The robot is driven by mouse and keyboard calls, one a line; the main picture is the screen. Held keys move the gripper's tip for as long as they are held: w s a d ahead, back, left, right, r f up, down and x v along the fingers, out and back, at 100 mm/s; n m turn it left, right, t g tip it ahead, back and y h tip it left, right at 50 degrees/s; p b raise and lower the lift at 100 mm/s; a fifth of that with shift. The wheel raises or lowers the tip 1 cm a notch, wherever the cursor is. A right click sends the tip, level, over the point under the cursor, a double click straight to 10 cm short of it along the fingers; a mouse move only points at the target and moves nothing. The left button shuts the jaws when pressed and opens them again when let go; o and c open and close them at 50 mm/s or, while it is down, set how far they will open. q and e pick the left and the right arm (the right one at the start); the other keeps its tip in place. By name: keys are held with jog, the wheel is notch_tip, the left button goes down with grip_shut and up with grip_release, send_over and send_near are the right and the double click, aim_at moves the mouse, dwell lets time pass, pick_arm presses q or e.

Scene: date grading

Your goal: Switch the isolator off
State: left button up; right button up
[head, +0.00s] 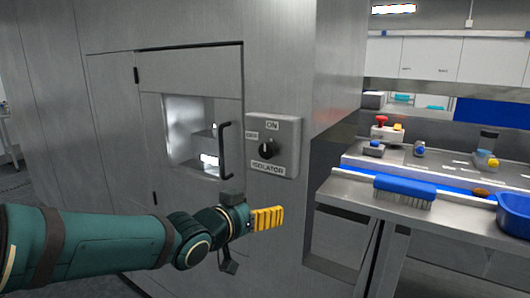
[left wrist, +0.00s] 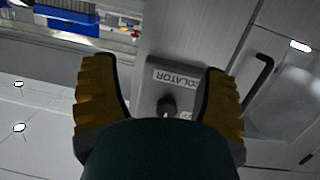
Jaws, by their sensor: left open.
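The isolator (head: 288,130) is a grey box on the metal cabinet wall, with an ON label at the top, an OFF label at the left and an ISOLATOR label below. Its black rotary knob (head: 266,149) is in the middle; I cannot tell clearly which label it points at. My left gripper (head: 268,218) has yellow fingers and is below the isolator, apart from it. In the left wrist view the fingers (left wrist: 160,98) are spread and empty, with the knob (left wrist: 168,106) seen between them, partly hidden by my gripper body. My right gripper is not in view.
A cabinet door with a window and a black handle (head: 225,150) is just left of the isolator. To the right, a metal bench (head: 345,190) holds a blue brush (head: 404,187) and a blue tub (head: 514,203). The space in front of the isolator looks clear.

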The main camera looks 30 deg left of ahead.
aim_at(265, 152)
pick_arm(q)
jog(key=s+a+r+t+y, duration=0.1)
jog(key=s+a+r+t, duration=0.3)
jog(key=r, duration=0.6)
jog(key=shift+g, duration=0.8)
jog(key=w, duration=0.8)
jog(key=w+b, duration=0.1)
jog(key=w, duration=0.3)
jog(key=shift+w+d+f, duration=0.15)
jog(key=shift+w+d, duration=0.05)
jog(key=shift+d, duration=0.1)
jog(key=c, duration=1.2)
